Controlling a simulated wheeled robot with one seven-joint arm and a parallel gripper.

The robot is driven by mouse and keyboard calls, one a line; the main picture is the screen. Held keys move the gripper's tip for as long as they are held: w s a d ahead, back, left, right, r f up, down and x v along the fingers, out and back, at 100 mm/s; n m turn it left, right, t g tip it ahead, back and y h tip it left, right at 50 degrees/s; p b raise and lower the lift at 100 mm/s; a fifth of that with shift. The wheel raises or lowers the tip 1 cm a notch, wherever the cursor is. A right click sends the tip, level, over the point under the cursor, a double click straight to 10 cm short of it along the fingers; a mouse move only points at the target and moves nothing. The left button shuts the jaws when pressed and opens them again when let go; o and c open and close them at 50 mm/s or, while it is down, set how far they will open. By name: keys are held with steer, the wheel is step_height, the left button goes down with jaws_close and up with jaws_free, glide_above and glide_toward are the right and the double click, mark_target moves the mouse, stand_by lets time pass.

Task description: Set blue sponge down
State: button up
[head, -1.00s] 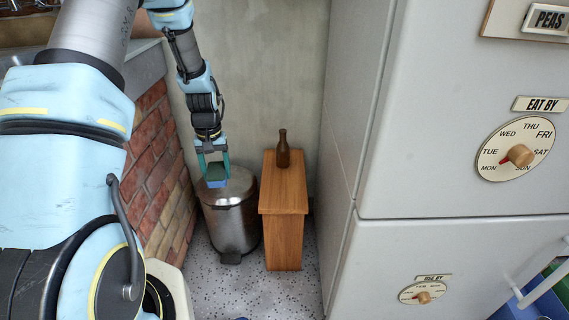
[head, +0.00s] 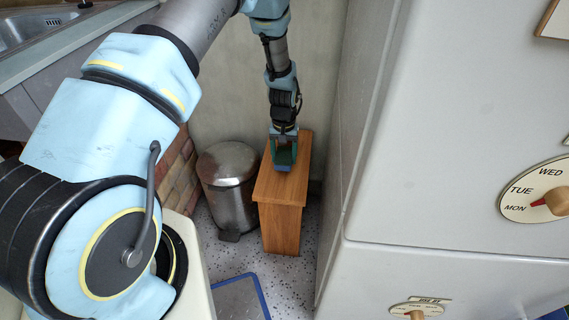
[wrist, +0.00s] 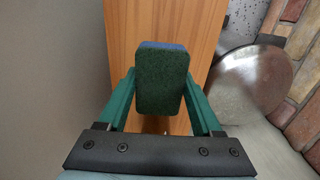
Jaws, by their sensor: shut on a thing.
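My gripper (head: 283,158) is shut on the blue sponge (head: 283,167), above the top of a narrow wooden cabinet (head: 280,192). In the wrist view the sponge (wrist: 162,82) shows a dark green face with a blue edge at its far end, between the green fingers of my gripper (wrist: 161,90). The cabinet's wood top (wrist: 203,25) lies beneath it. I cannot tell whether the sponge touches the wood. The brown bottle seen earlier on the cabinet is hidden behind my gripper in the head view.
A metal pedal bin (head: 228,185) stands left of the cabinet; its round lid (wrist: 250,80) shows in the wrist view. A large pale fridge (head: 440,150) is close on the right. A brick plinth (head: 178,180) and a sink (head: 35,28) are at left. A blue-edged panel (head: 240,298) lies low in front.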

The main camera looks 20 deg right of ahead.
steer(key=shift+f, duration=2.1)
steer(key=shift+f, duration=0.2)
steer(key=o, duration=1.2)
